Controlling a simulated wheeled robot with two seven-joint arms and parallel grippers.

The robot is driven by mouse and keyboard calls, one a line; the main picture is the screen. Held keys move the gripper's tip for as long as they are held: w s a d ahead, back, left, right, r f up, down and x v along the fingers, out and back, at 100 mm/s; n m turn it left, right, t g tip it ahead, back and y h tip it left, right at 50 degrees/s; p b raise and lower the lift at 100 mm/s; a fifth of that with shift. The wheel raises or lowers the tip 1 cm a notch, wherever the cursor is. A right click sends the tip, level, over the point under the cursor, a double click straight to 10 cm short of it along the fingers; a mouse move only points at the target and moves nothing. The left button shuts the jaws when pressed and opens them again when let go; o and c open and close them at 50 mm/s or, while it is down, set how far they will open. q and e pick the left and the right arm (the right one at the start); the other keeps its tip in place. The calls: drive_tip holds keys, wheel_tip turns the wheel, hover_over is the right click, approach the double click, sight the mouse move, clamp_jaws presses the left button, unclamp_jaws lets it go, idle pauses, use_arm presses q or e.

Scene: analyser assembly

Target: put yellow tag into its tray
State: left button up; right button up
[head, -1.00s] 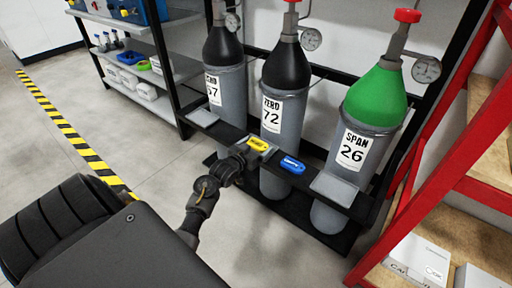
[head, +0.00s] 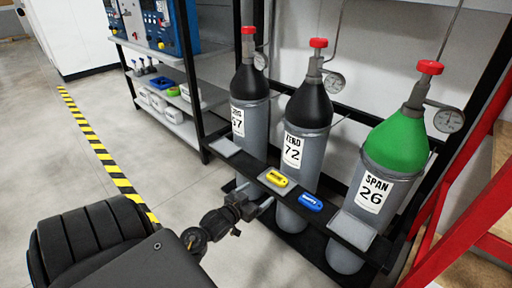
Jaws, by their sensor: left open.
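My left gripper (head: 261,202) is open and empty, just in front of and below this tray, apart from the tag. Its fingers point toward the rack. My right gripper is not in the head view.
A blue tag (head: 310,202) lies on the rail right of the yellow one. Empty grey trays are at the left (head: 223,146) and right (head: 352,230) cylinders. Floor at left is clear.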

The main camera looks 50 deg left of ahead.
use_arm(q)
drive_tip(key=shift+d, duration=0.1)
drive_tip(key=d+r+m+t+h, duration=0.2)
drive_tip(key=d+r+m+h, duration=0.3)
drive_tip(key=d, duration=0.6)
drive_tip(key=s+d+r+m+t+h, duration=0.1)
drive_tip(key=s+d+r+t+h, duration=0.1)
drive_tip(key=s+d+r+h, duration=0.2)
drive_tip(key=s+d+r+m+t+h, duration=0.1)
drive_tip(key=s+d+r+t+h, duration=0.2)
drive_tip(key=s+d+r, duration=0.7)
drive_tip(key=d+r+h, duration=0.1)
drive_tip(key=d+r, duration=0.5)
drive_tip(key=shift+d+r, duration=0.15)
drive_tip(key=shift+r, duration=0.1)
drive_tip(key=shift+s, duration=0.1)
